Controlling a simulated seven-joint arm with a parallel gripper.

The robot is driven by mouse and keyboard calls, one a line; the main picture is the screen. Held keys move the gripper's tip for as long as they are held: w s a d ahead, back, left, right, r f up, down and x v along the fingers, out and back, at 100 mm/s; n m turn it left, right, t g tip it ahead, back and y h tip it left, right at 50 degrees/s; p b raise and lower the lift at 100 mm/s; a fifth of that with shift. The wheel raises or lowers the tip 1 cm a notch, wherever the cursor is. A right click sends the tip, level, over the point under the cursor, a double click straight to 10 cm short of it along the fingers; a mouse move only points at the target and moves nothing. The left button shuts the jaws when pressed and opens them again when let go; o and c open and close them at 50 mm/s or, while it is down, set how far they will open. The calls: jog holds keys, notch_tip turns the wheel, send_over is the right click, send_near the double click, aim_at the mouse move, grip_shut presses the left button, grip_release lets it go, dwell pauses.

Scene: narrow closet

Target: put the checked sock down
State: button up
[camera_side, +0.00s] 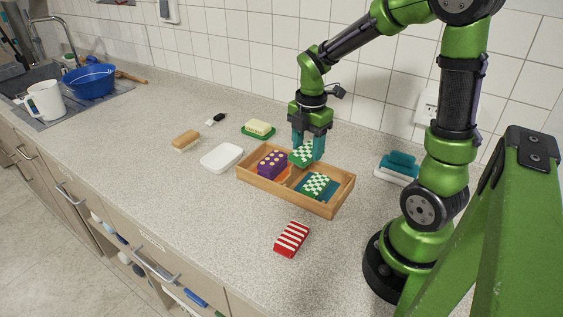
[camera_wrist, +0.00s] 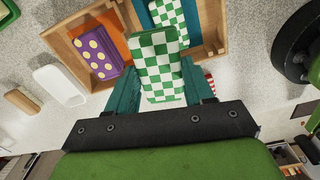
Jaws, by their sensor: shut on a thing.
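My gripper (camera_side: 308,148) is shut on a folded green-and-white checked sock (camera_side: 301,157), which also shows in the wrist view (camera_wrist: 158,62). It holds the sock above the wooden tray (camera_side: 262,181), near the divider and the back wall; I cannot tell the exact gap. The tray has two compartments. The left one, with an orange floor, holds a purple sock with yellow dots (camera_side: 272,163). The right one, with a teal floor, holds another green-and-white checked sock (camera_side: 316,185), partly hidden behind the held sock in the wrist view. A red-and-white striped sock (camera_side: 292,239) lies on the counter in front of the tray.
A white dish (camera_side: 222,158), a sponge brush (camera_side: 186,141) and a soap on a green dish (camera_side: 258,129) stand left of and behind the tray. A teal item on a white base (camera_side: 398,168) stands right. Bare counter (camera_side: 190,205) lies at front left.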

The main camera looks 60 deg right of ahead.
aim_at(316, 183)
jog(key=shift+s+d, duration=0.85)
jog(key=shift+d, duration=0.05)
jog(key=shift+s+n, duration=0.25)
jog(key=shift+n, duration=0.25)
jog(key=shift+s+f+n, duration=0.1)
jog(key=shift+f+n, duration=0.1)
jog(key=shift+n, duration=0.1)
jog(key=shift+f, duration=3.9)
jog(key=shift+f, duration=0.15)
jog(key=o, duration=1)
